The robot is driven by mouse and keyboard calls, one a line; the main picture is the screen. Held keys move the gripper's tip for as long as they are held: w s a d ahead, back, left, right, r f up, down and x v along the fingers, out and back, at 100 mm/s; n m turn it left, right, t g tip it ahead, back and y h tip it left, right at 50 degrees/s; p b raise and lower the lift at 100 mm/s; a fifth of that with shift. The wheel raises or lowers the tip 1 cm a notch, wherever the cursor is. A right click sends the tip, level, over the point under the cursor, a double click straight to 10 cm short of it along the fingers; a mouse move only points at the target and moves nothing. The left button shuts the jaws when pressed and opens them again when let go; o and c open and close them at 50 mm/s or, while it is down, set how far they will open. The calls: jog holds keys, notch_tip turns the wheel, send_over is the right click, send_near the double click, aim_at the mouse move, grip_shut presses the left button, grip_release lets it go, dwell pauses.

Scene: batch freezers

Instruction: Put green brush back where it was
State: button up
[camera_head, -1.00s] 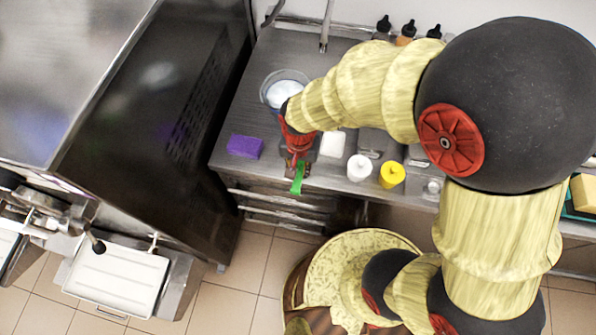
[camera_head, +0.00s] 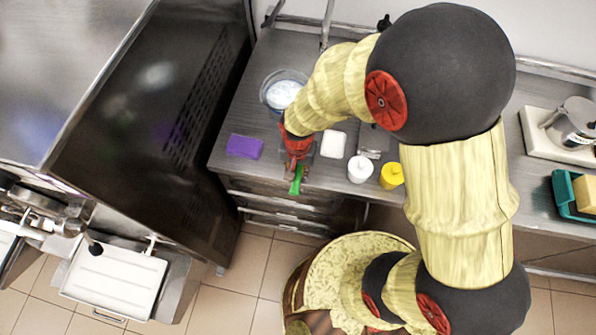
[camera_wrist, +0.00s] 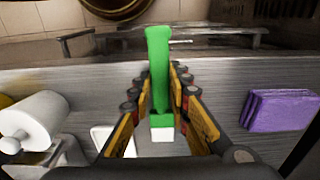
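The green brush (camera_head: 296,182) shows at the front edge of the steel counter, below my gripper (camera_head: 296,168). In the wrist view the brush (camera_wrist: 158,70) lies between the two fingertips of my gripper (camera_wrist: 161,80), its green handle pointing up the picture and its white end toward the palm. The fingers close in on both sides of the handle and appear to grip it. Whether the brush touches the counter cannot be told.
A purple sponge (camera_head: 244,146) lies left of my gripper and a tub (camera_head: 284,92) stands behind it. A white block (camera_head: 333,144), a white bottle (camera_head: 360,168) and a yellow bottle (camera_head: 391,175) are to the right. A dark freezer (camera_head: 150,110) borders the counter's left.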

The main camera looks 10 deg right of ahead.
jog(key=o, duration=0.5)
jog(key=shift+c, duration=0.2)
jog(key=shift+r, duration=0.1)
notch_tip(320, 180, up, 12)
jog(key=p, duration=0.2)
jog(key=shift+r, duration=0.15)
notch_tip(320, 180, up, 12)
jog(key=n+t, duration=0.1)
jog(key=t, duration=0.1)
send_over(298, 175)
jog(key=s+d, duration=0.1)
jog(key=d, duration=0.5)
jog(key=s+d+r+n+t, duration=0.3)
jog(key=s+d+r, duration=0.4)
jog(key=r, duration=0.3)
jog(key=shift+s, duration=0.75)
jog(key=shift+f, duration=0.1)
notch_tip(298, 175, down, 7)
jog(key=b, duration=0.6)
jog(key=shift+b, duration=0.35)
